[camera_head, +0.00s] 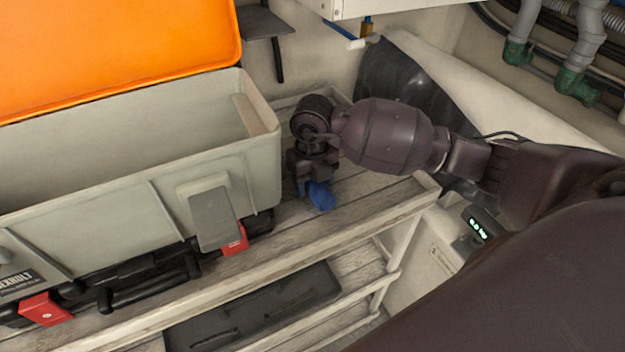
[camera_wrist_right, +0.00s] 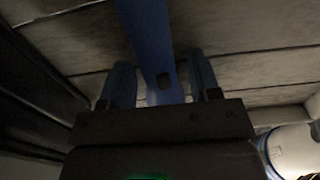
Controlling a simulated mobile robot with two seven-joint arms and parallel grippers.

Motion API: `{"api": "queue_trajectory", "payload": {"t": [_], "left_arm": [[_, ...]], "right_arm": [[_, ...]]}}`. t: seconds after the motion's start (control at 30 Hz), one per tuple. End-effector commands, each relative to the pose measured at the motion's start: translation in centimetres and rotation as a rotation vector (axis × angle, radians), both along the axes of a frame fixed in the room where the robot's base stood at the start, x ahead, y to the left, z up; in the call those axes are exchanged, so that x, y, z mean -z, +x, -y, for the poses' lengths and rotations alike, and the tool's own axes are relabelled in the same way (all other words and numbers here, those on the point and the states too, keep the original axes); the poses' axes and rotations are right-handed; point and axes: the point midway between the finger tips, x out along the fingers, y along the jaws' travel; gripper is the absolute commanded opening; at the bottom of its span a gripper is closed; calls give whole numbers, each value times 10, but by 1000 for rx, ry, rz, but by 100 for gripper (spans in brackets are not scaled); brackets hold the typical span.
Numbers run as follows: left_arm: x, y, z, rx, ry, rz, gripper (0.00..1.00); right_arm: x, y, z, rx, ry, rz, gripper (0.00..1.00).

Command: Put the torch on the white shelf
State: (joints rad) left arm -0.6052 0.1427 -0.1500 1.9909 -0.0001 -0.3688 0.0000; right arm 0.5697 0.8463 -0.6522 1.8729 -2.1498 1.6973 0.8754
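A blue object that looks like the torch (camera_head: 321,196) is at my right gripper (camera_head: 313,182), over the slatted whitish shelf (camera_head: 345,215). Only a short blue part shows in the head view. In the right wrist view the long blue body (camera_wrist_right: 150,45) runs between the two fingers of my right gripper (camera_wrist_right: 163,85). A gap shows between the left finger and the body, so the fingers look open around it. Whether the torch touches the slats is hard to tell. My left gripper is out of view.
A large grey toolbox (camera_head: 130,190) with an open orange lid (camera_head: 110,50) stands left of my right gripper. A black flat case (camera_head: 255,310) lies on the lower shelf. A white box-like edge (camera_head: 385,5) hangs above. Grey pipes (camera_head: 585,50) run at upper right.

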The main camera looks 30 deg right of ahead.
Motion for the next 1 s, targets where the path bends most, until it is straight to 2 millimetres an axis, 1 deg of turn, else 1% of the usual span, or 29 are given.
{"api": "queue_trajectory", "payload": {"t": [0.2,0.37,0.47,0.6,0.8,0.9,1.0], "left_arm": [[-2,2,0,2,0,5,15],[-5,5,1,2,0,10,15],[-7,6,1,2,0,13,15],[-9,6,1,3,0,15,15],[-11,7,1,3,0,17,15],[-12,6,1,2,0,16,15],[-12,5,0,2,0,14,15]], "right_arm": [[-1,0,0,0,0,0,57],[-13,1,0,0,-1,3,57],[-29,1,0,-1,0,4,57],[-57,1,0,0,-1,6,57],[-93,1,0,0,0,4,57],[-107,1,0,-1,1,4,57],[-116,0,0,1,-1,2,57]]}}
